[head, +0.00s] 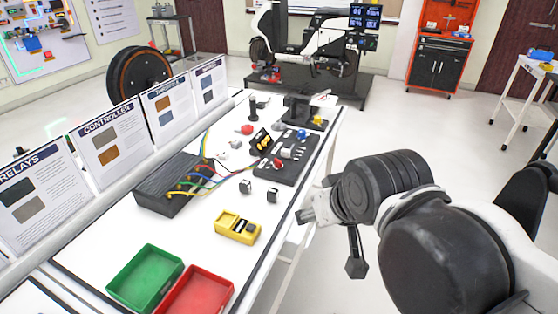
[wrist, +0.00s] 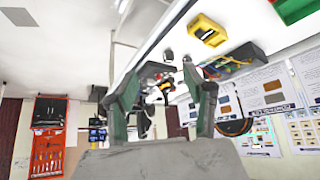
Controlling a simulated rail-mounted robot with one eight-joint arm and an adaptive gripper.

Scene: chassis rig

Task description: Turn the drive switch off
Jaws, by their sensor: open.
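A dark control panel (head: 287,158) lies on the white bench, with a red knob (head: 277,163), a blue part (head: 302,134) and small grey and white parts on it. Which of these is the drive switch is too small to tell. My gripper (head: 308,214) is to the right of the bench's front edge, apart from the panel. In the wrist view my gripper (wrist: 160,72) shows two spread, dark green fingers with nothing held. Some small dark, red and yellow parts show beyond and between the fingers, too small to name surely.
A black box (head: 175,185) with coloured wires, a yellow meter (head: 237,227), a green tray (head: 146,278) and a red tray (head: 196,293) stand on the bench (head: 95,252). Upright sign boards (head: 108,144) line its left edge. Small dark blocks lie near the panel. Floor right of the bench is open.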

